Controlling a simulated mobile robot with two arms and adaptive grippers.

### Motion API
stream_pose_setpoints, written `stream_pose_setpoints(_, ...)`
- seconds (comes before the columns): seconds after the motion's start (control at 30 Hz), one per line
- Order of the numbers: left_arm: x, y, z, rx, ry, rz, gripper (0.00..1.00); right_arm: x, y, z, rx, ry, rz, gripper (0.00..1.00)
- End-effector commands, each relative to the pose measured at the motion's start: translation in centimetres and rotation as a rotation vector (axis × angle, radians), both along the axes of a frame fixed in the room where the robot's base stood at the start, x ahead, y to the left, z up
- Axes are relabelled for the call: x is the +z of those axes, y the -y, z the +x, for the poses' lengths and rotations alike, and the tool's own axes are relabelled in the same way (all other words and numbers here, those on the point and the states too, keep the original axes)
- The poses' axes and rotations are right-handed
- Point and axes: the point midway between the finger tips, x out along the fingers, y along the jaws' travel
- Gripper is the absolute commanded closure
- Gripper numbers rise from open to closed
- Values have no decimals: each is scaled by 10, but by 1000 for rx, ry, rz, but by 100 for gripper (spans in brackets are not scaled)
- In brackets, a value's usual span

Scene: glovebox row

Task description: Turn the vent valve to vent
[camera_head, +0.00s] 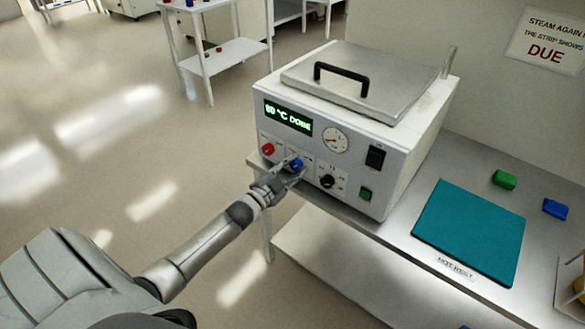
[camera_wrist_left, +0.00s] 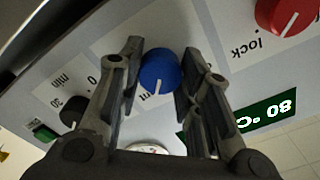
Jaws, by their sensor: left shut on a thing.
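The blue valve knob (camera_head: 296,164) is on the front panel of a white, metal-lidded steam box (camera_head: 400,150), between a red knob (camera_head: 267,148) and a black timer knob (camera_head: 327,181). My left gripper (camera_head: 290,170) is at the panel, shut on the blue knob. In the left wrist view its fingers stand on both sides of the blue knob (camera_wrist_left: 160,68). The knob's white line points down in that view, beside a label that is partly hidden and unreadable. The green display (camera_head: 288,117) reads 80 °C DONE. My right gripper is not in view.
A round gauge (camera_head: 335,140), a black switch (camera_head: 375,158) and a green button (camera_head: 365,194) are also on the panel. A teal mat (camera_head: 470,231) lies on the bench to the right, with green (camera_head: 504,180) and blue (camera_head: 555,209) blocks behind it. Open floor lies left.

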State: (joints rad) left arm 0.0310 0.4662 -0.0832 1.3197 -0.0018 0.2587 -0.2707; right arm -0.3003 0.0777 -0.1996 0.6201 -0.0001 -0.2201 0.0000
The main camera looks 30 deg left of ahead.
Motion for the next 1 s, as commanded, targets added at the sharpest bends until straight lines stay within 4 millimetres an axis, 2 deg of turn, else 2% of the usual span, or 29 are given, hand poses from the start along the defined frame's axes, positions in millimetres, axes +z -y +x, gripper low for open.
stream_pose_setpoints(0.67,-1,0,-1,-1,3,63,91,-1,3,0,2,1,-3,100)
stream_pose_setpoints(0.7,-1,0,-1,0,2,63,65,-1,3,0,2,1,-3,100)
stream_pose_setpoints(0.87,-1,0,0,0,3,62,46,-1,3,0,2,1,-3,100)
stream_pose_setpoints(1.0,0,0,0,0,3,61,46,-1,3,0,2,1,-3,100)
